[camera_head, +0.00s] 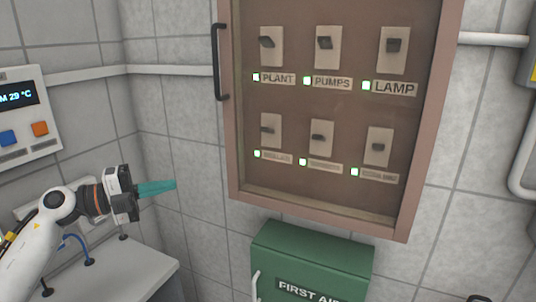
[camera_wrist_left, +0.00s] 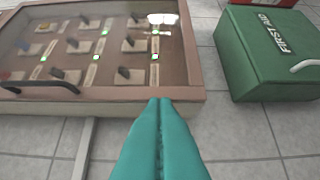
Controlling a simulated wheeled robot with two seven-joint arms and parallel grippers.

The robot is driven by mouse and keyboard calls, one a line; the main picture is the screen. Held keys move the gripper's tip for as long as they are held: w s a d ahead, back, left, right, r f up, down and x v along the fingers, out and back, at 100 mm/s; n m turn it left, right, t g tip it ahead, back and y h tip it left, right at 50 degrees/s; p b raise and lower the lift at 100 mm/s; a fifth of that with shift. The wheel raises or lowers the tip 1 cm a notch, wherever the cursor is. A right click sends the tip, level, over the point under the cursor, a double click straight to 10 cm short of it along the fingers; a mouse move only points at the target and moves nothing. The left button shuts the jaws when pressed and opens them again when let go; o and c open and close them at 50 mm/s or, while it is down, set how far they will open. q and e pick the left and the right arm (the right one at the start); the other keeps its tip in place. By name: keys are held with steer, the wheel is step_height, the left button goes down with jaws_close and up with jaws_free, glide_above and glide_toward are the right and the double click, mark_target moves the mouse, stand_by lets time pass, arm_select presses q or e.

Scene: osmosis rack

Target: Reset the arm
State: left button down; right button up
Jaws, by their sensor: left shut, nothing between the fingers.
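My left gripper (camera_head: 158,187) has teal fingers and is shut, with nothing between them. In the head view it points right, left of and below the switch cabinet (camera_head: 233,150), apart from it. The left wrist view shows the teal fingertips (camera_wrist_left: 160,101) pressed together, with the cabinet's frame (camera_wrist_left: 120,97) beyond them. The white left arm (camera_head: 35,240) comes in from the lower left. My right gripper is not clearly in view.
The cabinet has a clear front, a dark handle (camera_head: 220,62) and several switches with labels. A green first aid box (camera_head: 310,262) is below it. A control panel (camera_head: 25,115) hangs at the left, above a pale counter (camera_head: 130,275). Pipes (camera_head: 90,74) run along the tiled wall.

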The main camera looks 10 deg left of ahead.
arm_select(q)
steer(key=s+d+f+n+t+y, duration=0.2)
steer(key=s+f+n+y, duration=0.3)
steer(key=f+n+y, duration=0.6)
steer(key=s+d+f+n+t+y, duration=0.2)
steer(key=s+f+n+y, duration=0.3)
steer(key=f+n, duration=0.95)
steer(key=s+d+f+g+h, duration=0.1)
steer(key=s+d+f+g, duration=0.25)
steer(key=s, duration=0.35)
steer(key=s+d+f+n+g, duration=0.1)
steer(key=s+d+f+g, duration=0.2)
steer(key=s, duration=0.4)
steer(key=s+d+f+g+h, duration=0.1)
steer(key=s+d+f+g, duration=0.1)
steer(key=s+f+g, duration=0.3)
step_height(320, 180, down, 24)
steer(key=s, duration=0.2)
steer(key=s+a+f+g, duration=0.1)
steer(key=s+f, duration=0.7)
steer(key=s+a+f+g, duration=0.1)
steer(key=s+a+f, duration=0.1)
steer(key=s+f, duration=0.6)
steer(key=shift+s+a+f+y, duration=0.25)
steer(key=shift+s+f+y, duration=0.05)
steer(key=shift+f, duration=0.05)
